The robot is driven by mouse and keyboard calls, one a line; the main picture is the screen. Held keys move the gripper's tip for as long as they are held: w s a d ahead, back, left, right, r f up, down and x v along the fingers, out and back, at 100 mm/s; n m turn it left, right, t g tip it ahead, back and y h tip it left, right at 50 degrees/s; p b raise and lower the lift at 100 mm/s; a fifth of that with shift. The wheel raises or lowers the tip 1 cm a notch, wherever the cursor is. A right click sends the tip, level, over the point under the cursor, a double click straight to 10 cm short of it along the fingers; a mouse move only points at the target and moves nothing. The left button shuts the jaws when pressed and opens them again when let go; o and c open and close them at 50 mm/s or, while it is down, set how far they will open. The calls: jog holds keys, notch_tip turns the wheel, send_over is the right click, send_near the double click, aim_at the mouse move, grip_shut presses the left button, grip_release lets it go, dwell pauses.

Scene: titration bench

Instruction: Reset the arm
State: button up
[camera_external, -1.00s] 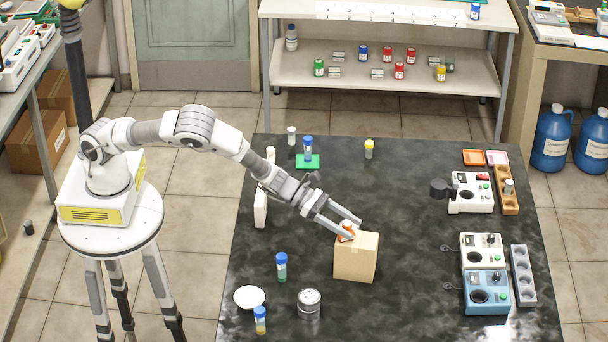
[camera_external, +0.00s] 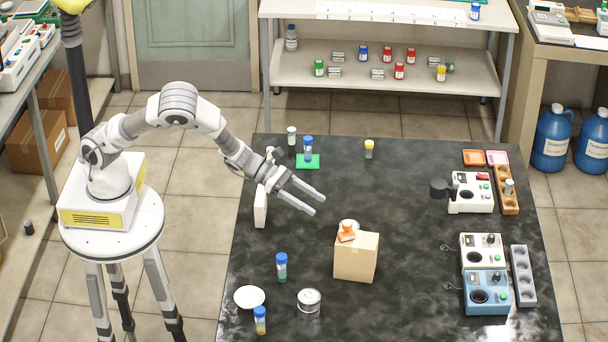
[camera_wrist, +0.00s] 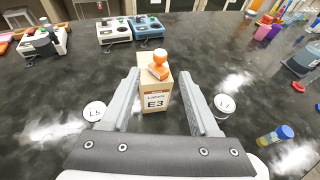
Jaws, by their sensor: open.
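My gripper (camera_external: 318,202) is open and empty, held above the black table (camera_external: 400,230) toward its left side. In the wrist view its two fingers (camera_wrist: 168,100) stand wide apart, with a cardboard box (camera_wrist: 155,98) showing between them, farther off. The box (camera_external: 356,258) stands on the table to the lower right of my gripper in the external view. An orange stamp-like object (camera_external: 347,232) is at the top of the box, apart from my fingers; it also shows in the wrist view (camera_wrist: 158,66). The box carries a label reading E3.
Blue-capped vials (camera_external: 281,267), a white dish (camera_external: 249,297) and a round tin (camera_external: 309,302) stand at the front left. A white upright object (camera_external: 260,207) is close to my wrist. Instruments (camera_external: 486,290) line the right side. The table's middle is mostly clear.

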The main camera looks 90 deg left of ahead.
jog(key=shift+s+a+r, duration=0.1)
jog(key=shift+s+r, duration=0.05)
jog(key=shift+s, duration=0.2)
